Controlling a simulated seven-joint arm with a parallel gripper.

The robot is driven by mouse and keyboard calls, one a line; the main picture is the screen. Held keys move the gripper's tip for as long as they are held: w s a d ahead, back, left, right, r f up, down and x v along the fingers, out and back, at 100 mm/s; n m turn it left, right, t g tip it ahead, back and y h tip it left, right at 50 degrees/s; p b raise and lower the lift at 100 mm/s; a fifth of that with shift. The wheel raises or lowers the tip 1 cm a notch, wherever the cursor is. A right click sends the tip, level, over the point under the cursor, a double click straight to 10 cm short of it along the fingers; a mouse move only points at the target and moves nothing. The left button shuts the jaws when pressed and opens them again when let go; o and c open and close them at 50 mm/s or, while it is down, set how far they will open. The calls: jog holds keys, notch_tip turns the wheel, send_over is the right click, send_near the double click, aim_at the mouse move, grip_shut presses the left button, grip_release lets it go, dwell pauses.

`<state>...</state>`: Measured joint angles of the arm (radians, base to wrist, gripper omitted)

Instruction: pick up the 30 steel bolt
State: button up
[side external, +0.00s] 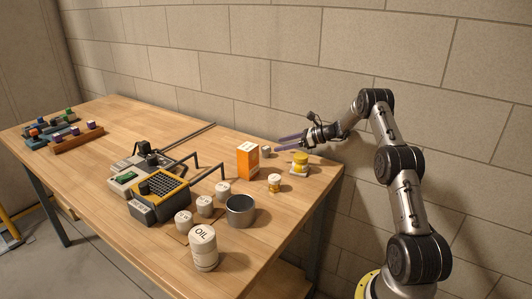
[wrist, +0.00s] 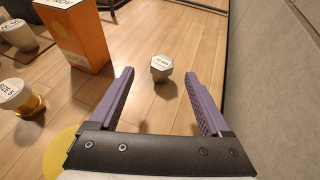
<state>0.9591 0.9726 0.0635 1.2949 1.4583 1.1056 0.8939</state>
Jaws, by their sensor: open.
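The 30 steel bolt is a small silver-grey piece with a hexagonal, labelled top (wrist: 161,67), standing upright on the wooden table in the wrist view. It also shows as a small grey piece (side external: 266,152) just right of the orange box in the side view. My gripper (wrist: 159,76) has two purple fingers spread wide and nothing between them. In the wrist view the bolt appears centred between the fingertips and a little beyond them. In the side view my gripper (side external: 279,145) reaches in from the right, low near the bolt. I see no contact.
An orange box (wrist: 78,35) stands left of the bolt. A labelled gold-and-white container (wrist: 20,98) and a yellow object (wrist: 62,152) lie nearer on the left. The wall (wrist: 280,90) is close on the right. Canisters, a metal cup (side external: 241,210) and devices fill the table's middle.

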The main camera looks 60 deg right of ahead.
aim_at(265, 148)
jog(key=shift+x, duration=3.9)
jog(key=shift+d, duration=0.15)
grip_shut()
